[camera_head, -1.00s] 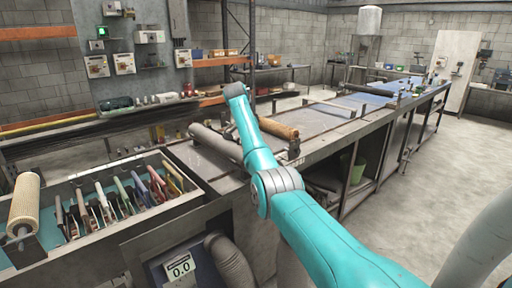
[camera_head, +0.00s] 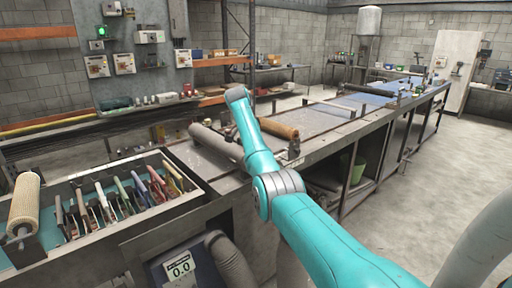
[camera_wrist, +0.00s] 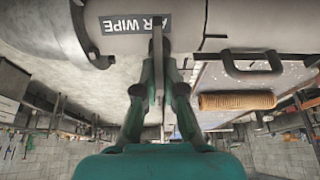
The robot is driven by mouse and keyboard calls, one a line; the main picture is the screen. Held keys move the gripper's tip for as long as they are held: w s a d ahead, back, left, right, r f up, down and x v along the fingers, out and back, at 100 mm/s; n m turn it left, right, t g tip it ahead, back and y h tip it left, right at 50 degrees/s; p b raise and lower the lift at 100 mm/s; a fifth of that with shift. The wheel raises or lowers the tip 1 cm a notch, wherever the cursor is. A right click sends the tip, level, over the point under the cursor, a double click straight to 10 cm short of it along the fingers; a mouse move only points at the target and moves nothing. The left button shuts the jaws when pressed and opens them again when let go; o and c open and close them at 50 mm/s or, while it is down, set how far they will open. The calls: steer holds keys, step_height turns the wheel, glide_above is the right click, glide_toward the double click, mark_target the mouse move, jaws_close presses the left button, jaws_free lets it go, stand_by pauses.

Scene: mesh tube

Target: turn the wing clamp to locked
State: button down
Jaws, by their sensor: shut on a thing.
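In the wrist view my gripper (camera_wrist: 158,72) has its two green fingers closed on a thin grey upright bar, which looks like the wing of the wing clamp (camera_wrist: 157,34). The bar stands in front of a pale cylindrical housing with a dark label reading "AIR WIPE", shown upside down. The bar's far end overlaps the label. Whether the clamp is locked cannot be told. In the head view the gripper and clamp cannot be made out; only my teal arm shows, reaching over the bench.
A tan roll (camera_wrist: 237,101) and a dark handle (camera_wrist: 252,64) lie to the right in the wrist view. In the head view, a tray of pliers-like tools (camera_head: 38,255) stands at the left, a grey tube (camera_head: 215,143) lies on the bench, and open floor is at the right.

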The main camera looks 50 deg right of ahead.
steer(key=n+t, duration=0.1)
steer(key=n, duration=0.3)
steer(key=shift+n+t, duration=0.3)
steer(key=shift+t, duration=0.1)
steer(key=n, duration=0.2)
steer(key=n+t, duration=0.1)
steer(key=n, duration=0.1)
steer(key=shift+n+t+y, duration=0.3)
steer(key=n+t+y, duration=0.1)
steer(key=n, duration=0.3)
steer(key=shift+n+t+y, duration=0.5)
steer(key=shift+n+y, duration=0.2)
steer(key=shift+n, duration=1.5)
steer(key=c, duration=1.3)
jaws_free()
